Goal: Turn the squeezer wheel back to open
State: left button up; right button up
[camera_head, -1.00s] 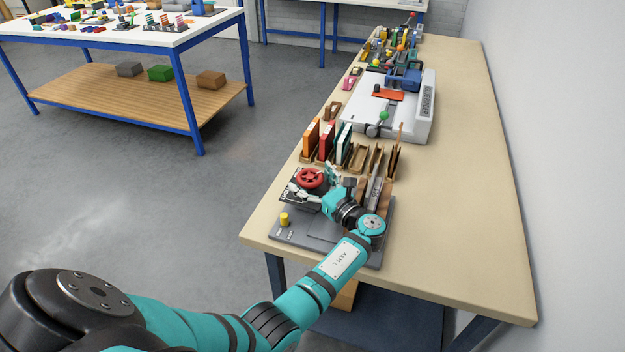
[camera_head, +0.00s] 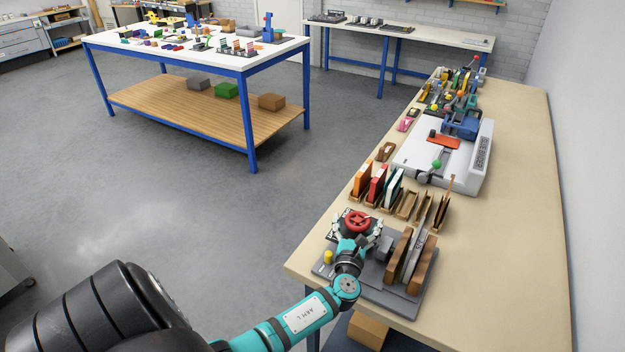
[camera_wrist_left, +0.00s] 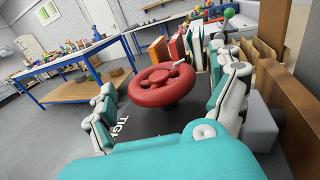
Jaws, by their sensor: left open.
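The red squeezer wheel (camera_head: 357,221) stands on a dark plate near the front left corner of the bench. My left gripper (camera_head: 358,228) is open, with one finger on each side of the wheel; in the left wrist view (camera_wrist_left: 165,100) both fingers appear apart from the rim. White lettering on the plate is partly hidden by the gripper. The squeezer's grey base (camera_head: 402,300) carries upright brown wooden boards (camera_head: 421,264) right of the gripper. My right gripper is not in view.
A yellow knob (camera_head: 328,257) stands on the base's left part. Behind the wheel are upright coloured books (camera_head: 377,186) and wooden holders (camera_head: 407,204). A white machine (camera_head: 468,166) stands farther back. The bench's right side (camera_head: 510,250) is clear.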

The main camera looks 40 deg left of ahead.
pick_arm(q)
jog(key=shift+s+d+f+m+t+h, duration=0.1)
jog(key=shift+s+m+t+h, duration=0.2)
jog(key=shift+m+h, duration=0.3)
jog(key=b+v, duration=0.4)
jog(key=v, duration=1.3)
jog(key=s+a+f+n+g, duration=0.35)
jog(key=s+n+g, duration=0.2)
jog(key=n, duration=0.85)
jog(key=s+d+f+n+g+h, duration=0.3)
jog(key=s+d+f+n+g, duration=0.2)
jog(key=f+n, duration=0.4)
jog(key=shift+s+d+f+n+h, duration=0.3)
jog(key=shift+s+d+f+n, duration=0.1)
jog(key=shift+f, duration=0.35)
